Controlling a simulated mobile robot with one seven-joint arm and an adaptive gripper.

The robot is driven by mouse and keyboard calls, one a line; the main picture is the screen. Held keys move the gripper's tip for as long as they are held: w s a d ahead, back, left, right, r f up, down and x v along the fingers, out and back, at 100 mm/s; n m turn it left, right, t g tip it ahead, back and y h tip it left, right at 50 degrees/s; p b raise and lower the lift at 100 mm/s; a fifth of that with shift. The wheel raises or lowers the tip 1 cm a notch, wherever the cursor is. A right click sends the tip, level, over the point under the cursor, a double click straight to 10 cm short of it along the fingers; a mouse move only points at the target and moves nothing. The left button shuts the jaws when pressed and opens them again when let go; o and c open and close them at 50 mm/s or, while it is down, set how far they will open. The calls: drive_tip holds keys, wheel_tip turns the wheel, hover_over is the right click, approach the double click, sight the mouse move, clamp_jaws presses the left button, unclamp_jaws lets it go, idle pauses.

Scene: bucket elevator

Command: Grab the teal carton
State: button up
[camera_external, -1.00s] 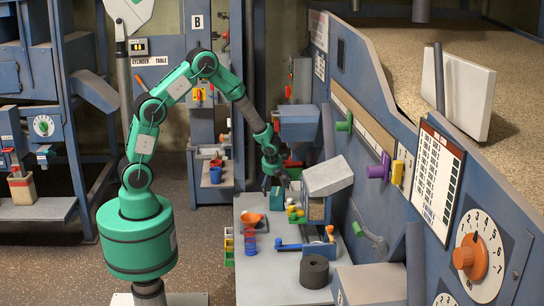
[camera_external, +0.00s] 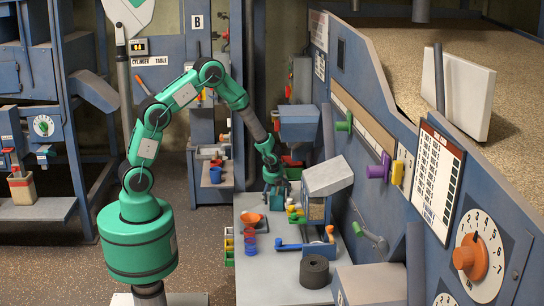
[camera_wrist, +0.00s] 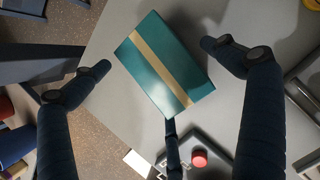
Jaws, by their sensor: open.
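The teal carton (camera_wrist: 165,66) with a tan stripe stands on the grey table (camera_wrist: 235,20) in the wrist view, tilted in the picture. My gripper (camera_wrist: 160,85) is open, with one finger left of the carton, one right of it and one below it in the picture. The left finger is clearly apart from the carton; the lower fingertip overlaps its lower edge, and I cannot tell whether it touches. In the external view my gripper (camera_external: 277,192) is over the carton (camera_external: 276,203), partly hiding it.
An orange funnel (camera_external: 252,220) and blue cup stack stand in front on the table. Small coloured blocks (camera_external: 295,213) and a tilted grey box (camera_external: 327,176) are close on the right. A dark cylinder (camera_external: 314,271) stands nearer. Coloured bins hang at the table's left edge.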

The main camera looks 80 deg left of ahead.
drive_tip(key=shift+b+x, duration=0.55)
drive_tip(key=shift+x, duration=1.45)
drive_tip(key=c, duration=1.3)
drive_tip(key=shift+r, duration=0.1)
drive_tip(key=shift+c, duration=0.2)
drive_tip(key=shift+r+p, duration=1.55)
drive_tip(key=shift+r, duration=3.4)
